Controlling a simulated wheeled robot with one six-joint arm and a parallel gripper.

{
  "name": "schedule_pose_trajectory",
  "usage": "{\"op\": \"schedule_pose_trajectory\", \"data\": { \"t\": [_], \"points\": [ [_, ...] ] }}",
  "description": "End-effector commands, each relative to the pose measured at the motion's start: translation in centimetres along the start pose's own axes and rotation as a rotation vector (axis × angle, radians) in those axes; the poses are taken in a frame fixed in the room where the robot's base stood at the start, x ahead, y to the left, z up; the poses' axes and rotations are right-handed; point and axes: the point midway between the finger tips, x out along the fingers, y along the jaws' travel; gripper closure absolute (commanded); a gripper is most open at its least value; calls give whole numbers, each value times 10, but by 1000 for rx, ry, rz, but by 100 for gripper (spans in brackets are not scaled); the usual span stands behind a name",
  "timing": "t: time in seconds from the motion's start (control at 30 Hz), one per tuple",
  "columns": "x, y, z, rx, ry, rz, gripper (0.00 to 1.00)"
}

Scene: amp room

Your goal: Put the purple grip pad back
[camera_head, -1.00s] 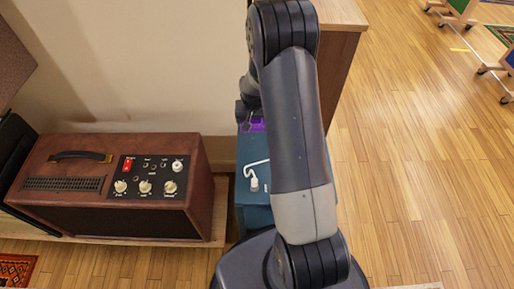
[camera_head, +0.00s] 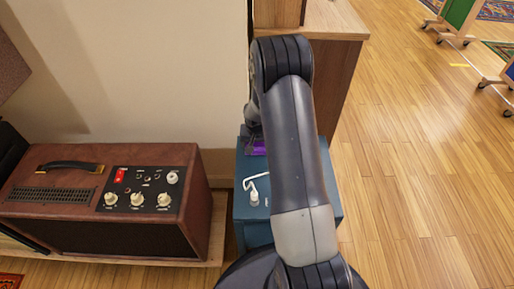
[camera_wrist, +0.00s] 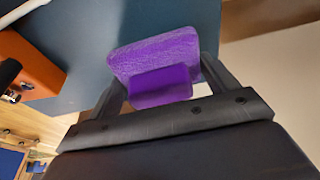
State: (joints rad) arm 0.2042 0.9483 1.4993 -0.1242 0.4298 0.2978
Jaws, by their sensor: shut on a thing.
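The purple grip pad (camera_wrist: 155,54) is a rough-textured block between my gripper's fingers in the wrist view, with a smaller, smooth, darker purple part in front of it. My gripper (camera_wrist: 160,80) is shut on it. In the head view only a bit of the purple pad (camera_head: 259,147) shows beside my arm, over the far part of the blue box top (camera_head: 243,207). My arm hides most of the gripper there. I cannot tell whether the pad touches the box.
A white cable with a plug (camera_head: 255,197) lies on the blue box. A brown amplifier (camera_head: 60,190) with knobs and a red switch stands to the left. A wooden cabinet (camera_head: 335,75) stands behind.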

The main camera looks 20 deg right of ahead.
Motion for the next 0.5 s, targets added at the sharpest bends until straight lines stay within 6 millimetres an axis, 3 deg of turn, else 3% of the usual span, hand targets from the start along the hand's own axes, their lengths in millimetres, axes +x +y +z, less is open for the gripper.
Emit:
{"op": "schedule_pose_trajectory", "data": {
  "t": [0.1, 0.47, 0.5],
  "points": [
    [17, 0, 5, 0, -2, 0, 44],
    [21, 0, 6, 0, 0, 0, 44],
    [19, 0, 5, 0, 0, 0, 16]
  ]
}}
